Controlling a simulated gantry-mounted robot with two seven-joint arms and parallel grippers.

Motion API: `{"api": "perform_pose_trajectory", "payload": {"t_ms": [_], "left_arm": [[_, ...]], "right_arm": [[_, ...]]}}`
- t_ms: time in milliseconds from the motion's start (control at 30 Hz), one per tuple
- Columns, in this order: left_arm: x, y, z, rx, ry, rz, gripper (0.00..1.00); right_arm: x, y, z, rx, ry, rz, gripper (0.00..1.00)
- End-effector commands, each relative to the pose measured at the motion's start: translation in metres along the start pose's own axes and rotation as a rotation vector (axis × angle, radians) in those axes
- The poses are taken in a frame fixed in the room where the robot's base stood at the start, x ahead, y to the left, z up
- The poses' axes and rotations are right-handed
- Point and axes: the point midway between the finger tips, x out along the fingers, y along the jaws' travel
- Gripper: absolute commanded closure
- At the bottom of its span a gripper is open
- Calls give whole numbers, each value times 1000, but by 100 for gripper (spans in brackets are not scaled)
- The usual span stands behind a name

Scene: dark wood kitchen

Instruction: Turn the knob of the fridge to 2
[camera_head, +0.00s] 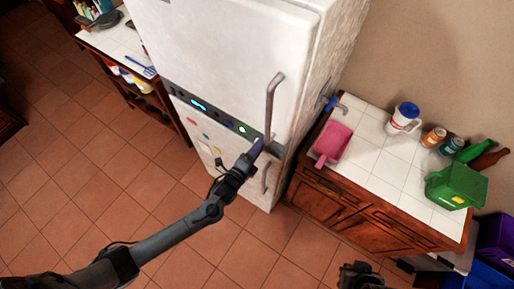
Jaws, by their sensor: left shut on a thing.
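The white fridge (225,45) stands in the middle of the view, with a dark control strip (216,117) between its upper and lower doors. The strip carries a lit blue display (199,105) and small lit marks. My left gripper (257,147) reaches up to the right end of this strip and is shut on the knob there. The fingers hide the knob, so its setting cannot be read. My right gripper (360,275) shows only in part at the bottom edge, away from the fridge; its jaws are unclear.
Metal door handles (271,100) stick out close beside my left gripper. The tiled floor in front is clear.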

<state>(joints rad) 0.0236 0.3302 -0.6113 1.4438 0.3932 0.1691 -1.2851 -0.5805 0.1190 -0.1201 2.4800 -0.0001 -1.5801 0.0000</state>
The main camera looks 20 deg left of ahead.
Motion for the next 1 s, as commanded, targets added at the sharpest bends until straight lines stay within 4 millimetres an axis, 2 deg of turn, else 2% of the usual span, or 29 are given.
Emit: {"api": "perform_pose_trajectory", "payload": {"t_ms": [300, 700, 733, 867, 1000], "left_arm": [[0, 0, 0, 80, 0, 0, 90], [0, 1, 0, 86, 0, 0, 90], [0, 1, 0, 86, 0, 0, 58], [0, 1, 0, 85, 0, 0, 38], [0, 1, 0, 85, 0, 0, 37]], "right_arm": [[-1, 0, 0, 0, 0, 0, 100], [-1, 0, 0, 0, 0, 0, 100], [-1, 0, 0, 0, 0, 0, 100], [-1, 0, 0, 0, 0, 0, 100], [-1, 0, 0, 0, 0, 0, 100]]}}
